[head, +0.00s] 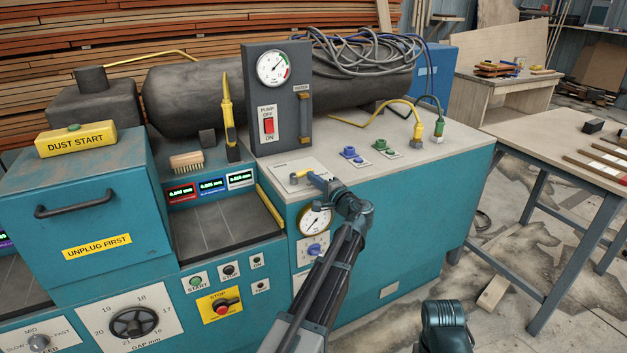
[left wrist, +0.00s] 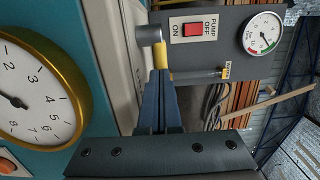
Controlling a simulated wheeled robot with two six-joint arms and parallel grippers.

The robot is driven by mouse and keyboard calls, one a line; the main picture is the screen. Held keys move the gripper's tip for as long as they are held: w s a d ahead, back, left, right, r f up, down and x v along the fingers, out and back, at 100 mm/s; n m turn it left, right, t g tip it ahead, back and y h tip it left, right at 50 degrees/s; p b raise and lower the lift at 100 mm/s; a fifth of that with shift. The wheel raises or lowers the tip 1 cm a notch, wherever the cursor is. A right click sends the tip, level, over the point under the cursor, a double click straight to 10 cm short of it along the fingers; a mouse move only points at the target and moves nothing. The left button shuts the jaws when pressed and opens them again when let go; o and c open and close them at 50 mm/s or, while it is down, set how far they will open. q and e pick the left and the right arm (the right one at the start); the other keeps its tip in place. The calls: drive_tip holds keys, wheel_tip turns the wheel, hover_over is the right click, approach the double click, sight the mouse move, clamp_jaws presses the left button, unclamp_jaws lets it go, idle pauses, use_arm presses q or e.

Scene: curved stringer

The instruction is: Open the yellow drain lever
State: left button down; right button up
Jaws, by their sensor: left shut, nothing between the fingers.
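The yellow drain lever (head: 301,175) is a short yellow handle on a pale plate on top of the teal machine, near its front edge. In the left wrist view the yellow lever (left wrist: 162,55) shows beside a grey round fitting (left wrist: 149,35). My left gripper (head: 316,179) is at the lever's right end, its blue fingers shut and empty. In the left wrist view its fingertips (left wrist: 161,76) appear right at the lever's near end; whether they touch cannot be told. My right gripper is not in view; only part of my right arm shows at the bottom.
A grey panel (head: 277,98) with a gauge and red pump switch (head: 268,126) stands behind the lever. A round gauge (head: 315,220) is on the front face below. Blue and green connectors (head: 384,147) sit to the right.

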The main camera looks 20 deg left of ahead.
use_arm(q)
drive_tip(key=w+n+g, duration=0.1)
drive_tip(key=w+n+g+y, duration=0.1)
drive_tip(key=shift+a+g, duration=0.15)
drive_tip(key=shift+g, duration=0.25)
drive_tip(key=shift+s+a, duration=0.15)
drive_tip(key=shift+w+a, duration=0.85)
drive_tip(key=shift+w, duration=0.1)
drive_tip(key=shift+a, duration=0.1)
